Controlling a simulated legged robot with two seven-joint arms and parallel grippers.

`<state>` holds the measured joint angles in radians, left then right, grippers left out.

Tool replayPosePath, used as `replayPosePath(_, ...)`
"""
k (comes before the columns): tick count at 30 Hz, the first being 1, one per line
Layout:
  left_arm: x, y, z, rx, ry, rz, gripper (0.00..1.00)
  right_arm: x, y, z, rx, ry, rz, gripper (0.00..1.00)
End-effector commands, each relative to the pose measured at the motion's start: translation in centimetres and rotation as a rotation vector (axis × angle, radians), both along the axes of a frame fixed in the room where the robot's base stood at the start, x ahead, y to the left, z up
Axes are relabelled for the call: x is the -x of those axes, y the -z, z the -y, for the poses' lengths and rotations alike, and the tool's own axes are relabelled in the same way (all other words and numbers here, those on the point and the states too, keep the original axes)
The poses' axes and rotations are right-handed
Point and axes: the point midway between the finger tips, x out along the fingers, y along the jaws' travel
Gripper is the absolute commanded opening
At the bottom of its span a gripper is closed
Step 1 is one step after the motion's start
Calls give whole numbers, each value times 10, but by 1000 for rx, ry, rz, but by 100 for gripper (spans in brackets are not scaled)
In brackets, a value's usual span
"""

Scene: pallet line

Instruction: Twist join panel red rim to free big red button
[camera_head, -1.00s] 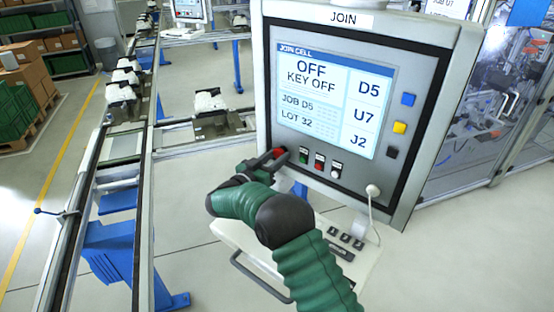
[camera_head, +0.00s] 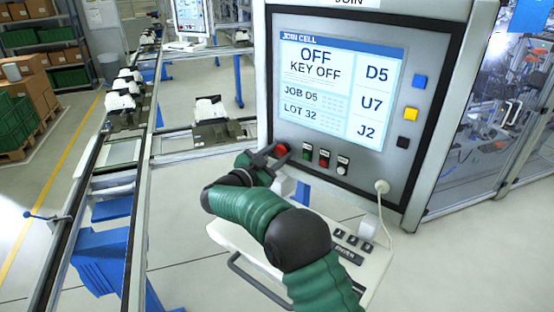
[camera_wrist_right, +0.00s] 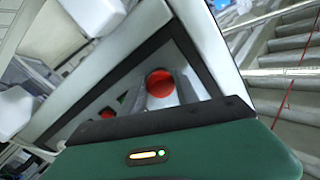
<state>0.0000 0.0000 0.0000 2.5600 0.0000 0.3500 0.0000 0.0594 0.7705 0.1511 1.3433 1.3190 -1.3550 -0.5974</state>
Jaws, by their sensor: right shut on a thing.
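The join panel (camera_head: 262,100) stands upright, and its screen reads "OFF KEY OFF". The big red button (camera_head: 281,150) is at the panel's lower left. In the right wrist view the red button (camera_wrist_right: 160,84) shows between the two fingers (camera_wrist_right: 163,92), one on each side. Whether the button is pressed in or out cannot be told. My left gripper is in neither view.
Small green, red and white controls (camera_head: 324,158) sit right of the red button. Blue, yellow and black buttons (camera_head: 411,114) line the panel's right side. A keyboard shelf (camera_head: 350,262) juts out below, and a white cable (camera_head: 382,187) hangs at right. A conveyor (camera_head: 120,190) runs at left.

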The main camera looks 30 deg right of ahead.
Motion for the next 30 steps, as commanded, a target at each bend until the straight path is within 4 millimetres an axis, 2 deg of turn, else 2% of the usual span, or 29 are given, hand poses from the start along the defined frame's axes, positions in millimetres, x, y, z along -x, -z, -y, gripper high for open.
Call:
replayPosePath(12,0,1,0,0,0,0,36,0,-5,1,2,1,16,0)
replayPosePath(13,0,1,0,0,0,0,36,0,-5,1,2,1,16,39)
replayPosePath(17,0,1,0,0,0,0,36,0,-4,1,0,1,13,56)
replayPosePath(18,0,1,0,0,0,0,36,0,-3,1,0,1,13,59)
replayPosePath(26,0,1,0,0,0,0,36,-1,-1,0,-1,1,9,59)
replayPosePath(30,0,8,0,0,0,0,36,3,2,-12,-3,-2,10,59)
